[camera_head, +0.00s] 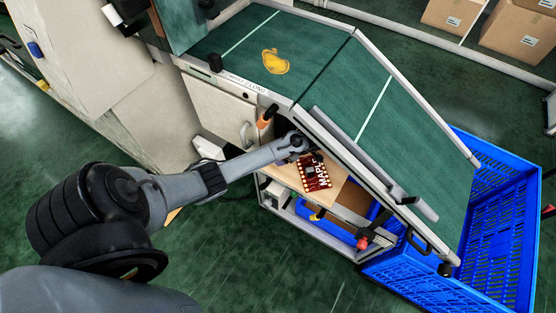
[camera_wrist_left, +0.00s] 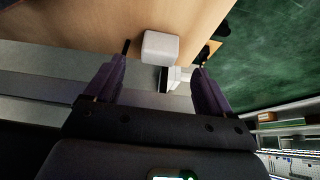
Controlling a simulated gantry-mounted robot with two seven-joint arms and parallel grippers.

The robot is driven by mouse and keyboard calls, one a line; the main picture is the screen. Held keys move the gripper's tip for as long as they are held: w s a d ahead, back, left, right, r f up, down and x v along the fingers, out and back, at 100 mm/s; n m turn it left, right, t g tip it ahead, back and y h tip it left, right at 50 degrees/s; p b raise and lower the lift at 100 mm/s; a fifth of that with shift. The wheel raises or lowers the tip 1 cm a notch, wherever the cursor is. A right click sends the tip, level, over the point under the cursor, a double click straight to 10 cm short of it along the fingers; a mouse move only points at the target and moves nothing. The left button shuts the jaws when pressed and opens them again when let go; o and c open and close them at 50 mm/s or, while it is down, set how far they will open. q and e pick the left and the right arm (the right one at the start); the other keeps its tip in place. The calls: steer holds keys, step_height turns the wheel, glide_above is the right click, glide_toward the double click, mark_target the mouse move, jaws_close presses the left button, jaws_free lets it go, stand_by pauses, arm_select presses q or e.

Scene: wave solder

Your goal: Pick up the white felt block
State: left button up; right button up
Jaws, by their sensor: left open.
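The white felt block (camera_wrist_left: 161,46) lies on a light wooden shelf (camera_wrist_left: 85,22) in the left wrist view. My left gripper (camera_wrist_left: 160,66) is open, its dark fingers on either side of the view. The block is beyond the fingertips and between their lines, with nothing held. In the head view my left arm reaches in under the sloping green conveyor; the gripper is largely hidden there, and I cannot make out the block. My right gripper is in neither view.
A red board with white lettering (camera_head: 316,173) lies on the shelf. The conveyor's metal edge (camera_head: 345,150) runs just above the arm. A blue crate (camera_head: 515,235) stands at the right. A yellow item (camera_head: 275,62) lies on the upper belt. A white object (camera_wrist_left: 176,77) is below the shelf edge.

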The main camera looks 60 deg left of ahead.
arm_select(q)
steer(key=shift+a+f, duration=0.15)
steer(key=shift+f, duration=0.15)
steer(key=shift+a+f+b, duration=0.15)
steer(key=shift+f+b, duration=0.15)
steer(key=b+x, duration=0.1)
steer(key=x, duration=0.2)
steer(key=shift+s+a+b, duration=0.15)
steer(key=shift+s+b, duration=0.05)
steer(key=shift+b, duration=0.2)
steer(key=shift+s+a+f, duration=0.1)
steer(key=shift+a+f, duration=0.15)
steer(key=shift+f, duration=0.2)
steer(key=shift+c, duration=0.2)
steer(key=c, duration=1.3)
steer(key=shift+o, duration=0.2)
steer(key=shift+r, duration=0.1)
